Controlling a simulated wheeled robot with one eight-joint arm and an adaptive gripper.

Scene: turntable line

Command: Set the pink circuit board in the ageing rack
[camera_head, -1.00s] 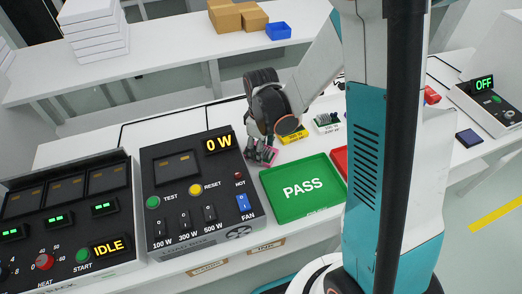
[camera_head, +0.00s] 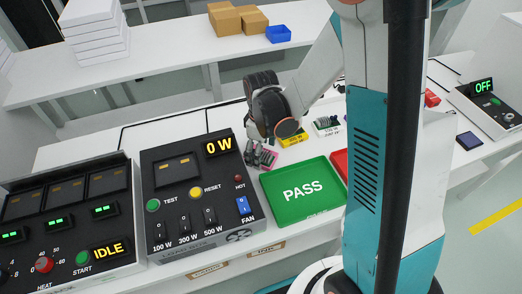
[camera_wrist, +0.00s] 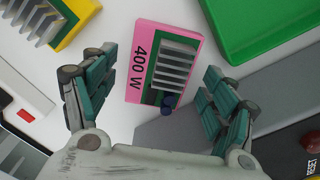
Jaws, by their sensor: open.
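The pink circuit board (camera_wrist: 144,35) lies on the white table, labelled 400 W, with grey fins and a dark blue round part. It also shows in the head view (camera_head: 273,163), partly hidden by my gripper. My gripper (camera_wrist: 158,90) is open, with one finger on each side of the board and visible gaps between. It holds nothing. The ageing rack (camera_head: 68,211) appears to be the dark unit at the far left, with three bays, green displays, a HEAT knob, a START button and an IDLE sign.
A dark test unit (camera_head: 176,219) showing 0 W stands between that rack and the board. A green PASS tray (camera_head: 325,201) is right of the board, with a red tray beyond. A yellow board (camera_head: 292,138) and a white board (camera_head: 327,125) lie behind.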

